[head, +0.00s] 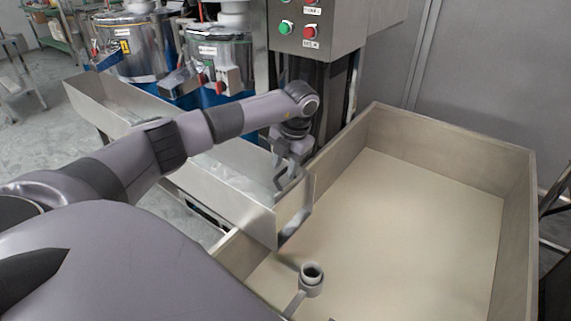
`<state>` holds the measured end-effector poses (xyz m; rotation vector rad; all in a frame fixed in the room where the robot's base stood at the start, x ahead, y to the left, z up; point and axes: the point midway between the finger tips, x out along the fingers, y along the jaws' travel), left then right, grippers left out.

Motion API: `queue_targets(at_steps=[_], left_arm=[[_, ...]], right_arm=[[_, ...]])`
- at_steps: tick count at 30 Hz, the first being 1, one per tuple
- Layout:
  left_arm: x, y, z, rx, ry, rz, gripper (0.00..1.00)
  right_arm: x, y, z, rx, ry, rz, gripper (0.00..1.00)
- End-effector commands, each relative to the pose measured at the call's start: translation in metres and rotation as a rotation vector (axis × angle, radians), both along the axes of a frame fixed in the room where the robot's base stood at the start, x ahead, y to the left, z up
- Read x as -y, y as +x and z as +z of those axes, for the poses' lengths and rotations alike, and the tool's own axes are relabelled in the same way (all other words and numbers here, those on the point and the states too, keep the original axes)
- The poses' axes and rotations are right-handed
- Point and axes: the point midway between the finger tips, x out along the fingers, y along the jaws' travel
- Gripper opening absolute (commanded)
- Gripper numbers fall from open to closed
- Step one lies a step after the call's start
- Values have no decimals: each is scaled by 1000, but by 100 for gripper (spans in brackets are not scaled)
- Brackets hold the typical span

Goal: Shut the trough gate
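The metal trough (225,183) runs diagonally from the upper left toward the large bin, and its end reaches over the bin's near left rim. The gate appears to be the plate (293,208) at that end, with a thin bent bar along its right edge. I cannot tell whether it stands open or shut. My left gripper (286,183) points down just above the trough's end, behind the plate. Its fingers look apart, with nothing visible between them. Whether a finger touches the trough or gate is unclear. My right gripper is not in view.
The large pale bin (425,205) fills the right and looks empty. A short grey tube on a bracket (311,276) stands at its near left. A control box (318,28) with green and red buttons hangs behind. Metal drums (137,45) stand at the back left.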

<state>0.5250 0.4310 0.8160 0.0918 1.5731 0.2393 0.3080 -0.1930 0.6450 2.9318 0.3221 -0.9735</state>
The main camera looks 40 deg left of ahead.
Motion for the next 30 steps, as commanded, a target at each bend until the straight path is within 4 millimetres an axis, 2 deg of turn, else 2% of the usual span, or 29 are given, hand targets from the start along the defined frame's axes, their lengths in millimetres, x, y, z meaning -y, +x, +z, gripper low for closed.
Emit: queue_targets(at_steps=[3, 4, 7, 14, 20, 27, 28, 30], left_arm=[[0, 0, 0, 0, 0, 0, 38], [0, 0, 0, 0, -1, 0, 32], [0, 0, 0, 0, -1, 0, 0], [0, 0, -3, -1, -1, -1, 0], [1, 0, -28, -1, -1, -1, 0], [1, 0, -27, 0, -2, 0, 0], [1, 0, -27, 0, -2, 0, 15], [1, 0, -27, 0, -2, 0, 38]], right_arm=[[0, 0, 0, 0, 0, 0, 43], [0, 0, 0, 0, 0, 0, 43], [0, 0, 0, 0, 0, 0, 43], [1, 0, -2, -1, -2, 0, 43], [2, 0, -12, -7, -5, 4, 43], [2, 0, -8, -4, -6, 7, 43], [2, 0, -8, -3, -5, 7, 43], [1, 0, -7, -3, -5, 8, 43]])
